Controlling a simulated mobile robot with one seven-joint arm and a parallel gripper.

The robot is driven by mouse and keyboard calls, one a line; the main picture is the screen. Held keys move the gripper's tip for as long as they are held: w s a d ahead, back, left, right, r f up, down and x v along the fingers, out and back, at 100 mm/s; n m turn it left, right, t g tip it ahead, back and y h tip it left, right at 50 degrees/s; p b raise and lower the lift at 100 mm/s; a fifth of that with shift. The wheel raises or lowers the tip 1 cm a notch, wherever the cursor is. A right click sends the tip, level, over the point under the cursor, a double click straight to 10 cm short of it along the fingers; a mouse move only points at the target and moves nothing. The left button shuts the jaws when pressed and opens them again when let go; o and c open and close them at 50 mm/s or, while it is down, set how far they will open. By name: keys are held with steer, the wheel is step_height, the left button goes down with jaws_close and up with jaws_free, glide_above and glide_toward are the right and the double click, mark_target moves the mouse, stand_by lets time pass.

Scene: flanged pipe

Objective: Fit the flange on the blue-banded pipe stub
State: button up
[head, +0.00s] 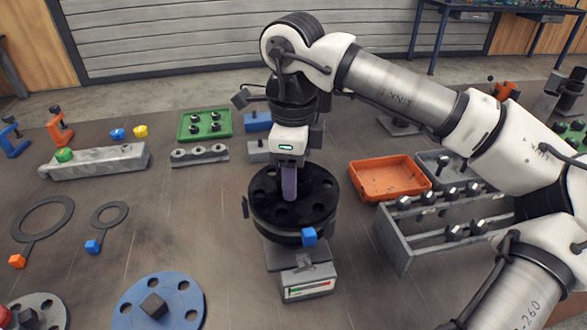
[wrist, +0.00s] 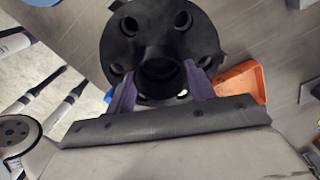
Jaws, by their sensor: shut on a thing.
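A thick black flange (head: 318,203) with a ring of bolt holes sits level over a grey stand in the middle of the head view. My gripper (head: 289,196) points straight down at its centre, with purple fingers shut on the central hub. In the wrist view the fingers lie on either side of the hub of the flange (wrist: 148,45), and its round bore shows between them. A blue block (head: 309,236) shows at the flange's front edge. No blue-banded pipe stub can be made out; what is directly beneath the flange is hidden, so I cannot tell whether it is seated.
The grey stand (head: 308,283) has a small gauge on its front. An orange tray (head: 385,179) and a grey rack (head: 400,240) stand to the right. A blue disc (head: 130,306) lies front left, ring tools (head: 108,214) behind it. A green tray (head: 206,124) stands at the back.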

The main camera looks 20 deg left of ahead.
steer(key=shift+f, duration=0.1)
stand_by(0.3)
steer(key=o, duration=1.4)
steer(key=shift+o, duration=0.2)
step_height(320, 180, up, 23)
steer(key=p, duration=0.9)
steer(key=shift+f, duration=0.15)
